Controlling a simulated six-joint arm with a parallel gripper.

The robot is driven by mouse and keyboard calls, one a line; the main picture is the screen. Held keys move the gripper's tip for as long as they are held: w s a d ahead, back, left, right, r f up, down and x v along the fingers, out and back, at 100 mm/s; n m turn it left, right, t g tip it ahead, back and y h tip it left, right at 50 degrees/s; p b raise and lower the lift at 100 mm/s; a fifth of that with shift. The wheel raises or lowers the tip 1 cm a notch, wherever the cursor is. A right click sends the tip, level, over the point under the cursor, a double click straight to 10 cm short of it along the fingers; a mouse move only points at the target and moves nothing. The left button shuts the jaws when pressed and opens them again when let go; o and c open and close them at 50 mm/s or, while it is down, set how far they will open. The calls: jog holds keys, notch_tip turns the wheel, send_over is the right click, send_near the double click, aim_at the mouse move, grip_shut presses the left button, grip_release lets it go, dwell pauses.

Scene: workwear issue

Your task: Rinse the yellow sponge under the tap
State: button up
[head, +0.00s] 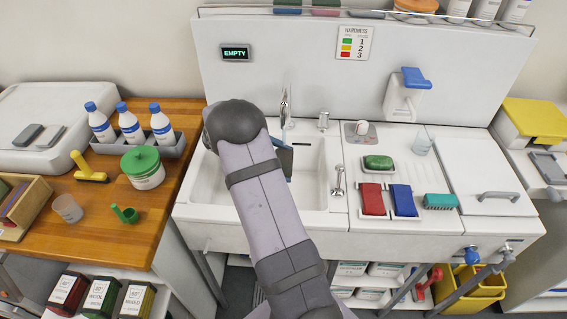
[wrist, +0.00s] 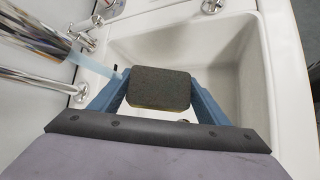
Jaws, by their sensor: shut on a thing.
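My gripper (wrist: 160,92) is shut on a block-shaped sponge (wrist: 158,88) over the white sink basin (wrist: 240,60). The face I see is dark grey-green, with a thin olive-yellow lower edge; the rest of its sides are hidden. The chrome tap (wrist: 38,35) is at the left in the wrist view. A pale blue stream (wrist: 92,66) runs from its spout towards the left finger; I cannot tell whether it touches the sponge. In the head view the tap (head: 284,108) stands behind the basin (head: 318,165), and my arm hides most of the gripper.
Right of the sink are a green soap bar (head: 378,162), red (head: 372,199) and blue (head: 404,200) pads and a teal brush (head: 440,201). Bottles (head: 131,124) stand on the wooden counter at left. A wall display (head: 235,53) reads EMPTY.

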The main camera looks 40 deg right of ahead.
jog(key=shift+s+d, duration=0.15)
jog(key=shift+d, duration=0.05)
jog(key=shift+s+d, duration=0.15)
jog(key=shift+d, duration=0.15)
jog(key=shift+a, duration=0.25)
dwell(1.4)
jog(key=shift+d, duration=0.25)
dwell(0.4)
jog(key=s+a+b, duration=0.1)
jog(key=s+a, duration=0.3)
jog(key=s, duration=0.2)
jog(key=shift+s+a, duration=0.25)
jog(key=shift+s, duration=0.1)
dwell(0.4)
dwell(1.3)
